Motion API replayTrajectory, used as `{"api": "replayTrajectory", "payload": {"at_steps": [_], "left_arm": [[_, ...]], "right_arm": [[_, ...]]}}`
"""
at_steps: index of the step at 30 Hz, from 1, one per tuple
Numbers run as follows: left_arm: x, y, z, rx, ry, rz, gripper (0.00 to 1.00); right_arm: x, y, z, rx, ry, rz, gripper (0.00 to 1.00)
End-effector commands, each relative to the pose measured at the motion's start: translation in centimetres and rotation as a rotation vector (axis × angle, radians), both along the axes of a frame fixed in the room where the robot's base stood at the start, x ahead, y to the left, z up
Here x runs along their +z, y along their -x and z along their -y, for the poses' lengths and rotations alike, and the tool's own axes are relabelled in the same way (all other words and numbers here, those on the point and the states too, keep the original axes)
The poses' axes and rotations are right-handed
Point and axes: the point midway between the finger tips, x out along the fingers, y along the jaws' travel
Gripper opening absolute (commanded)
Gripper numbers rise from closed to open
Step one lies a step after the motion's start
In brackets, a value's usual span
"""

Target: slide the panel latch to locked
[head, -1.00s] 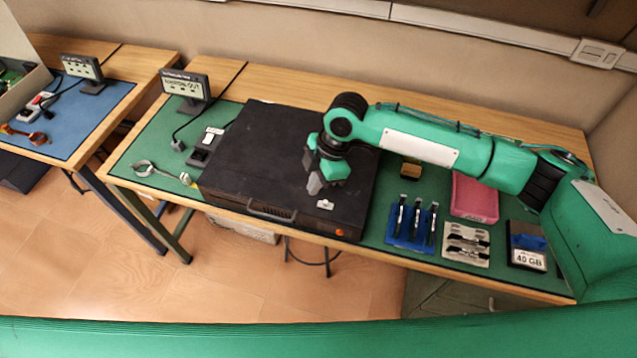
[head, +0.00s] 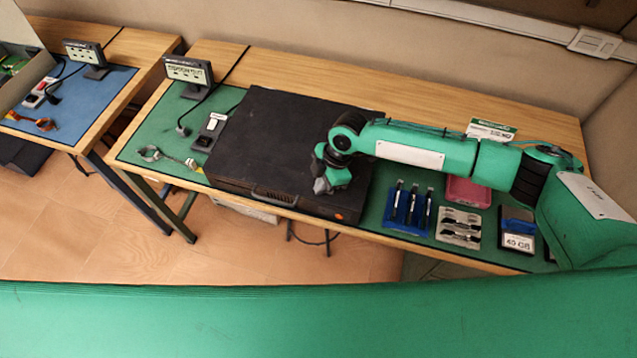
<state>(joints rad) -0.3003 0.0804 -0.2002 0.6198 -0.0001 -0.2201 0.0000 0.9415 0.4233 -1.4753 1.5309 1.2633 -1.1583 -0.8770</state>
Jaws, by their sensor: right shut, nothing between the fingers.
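The black case (head: 270,140) lies flat on the green mat of the bench, with a handle (head: 273,198) and an orange spot (head: 339,216) on its front side. My right gripper (head: 321,187) is shut and empty, pointing down at the front right part of the case top. The small light latch on that part of the top is hidden behind the gripper now. I cannot tell whether the fingers touch it, or which position it is in. My left gripper is not in view.
Right of the case are a blue tool holder (head: 408,220), a grey tray with tools (head: 459,228), a pink bin (head: 468,192) and a boxed drive (head: 517,230). A small display (head: 188,70), a power strip (head: 210,132) and a wrist strap (head: 150,153) are left.

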Motion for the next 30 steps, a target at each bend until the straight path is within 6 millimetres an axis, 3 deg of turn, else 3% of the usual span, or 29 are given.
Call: {"api": "replayTrajectory", "payload": {"at_steps": [5,13,23,30], "left_arm": [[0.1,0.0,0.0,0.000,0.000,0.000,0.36],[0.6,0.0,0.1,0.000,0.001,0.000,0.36],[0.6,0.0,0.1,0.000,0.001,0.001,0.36],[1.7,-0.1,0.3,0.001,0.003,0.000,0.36]], "right_arm": [[0.0,0.1,0.3,-0.001,0.000,-0.001,0.00],[0.0,0.8,2.6,-0.002,0.002,-0.001,0.00],[0.0,0.8,2.5,-0.002,0.002,-0.001,0.00],[0.3,2.2,0.5,-0.005,-0.002,-0.001,0.00]]}}
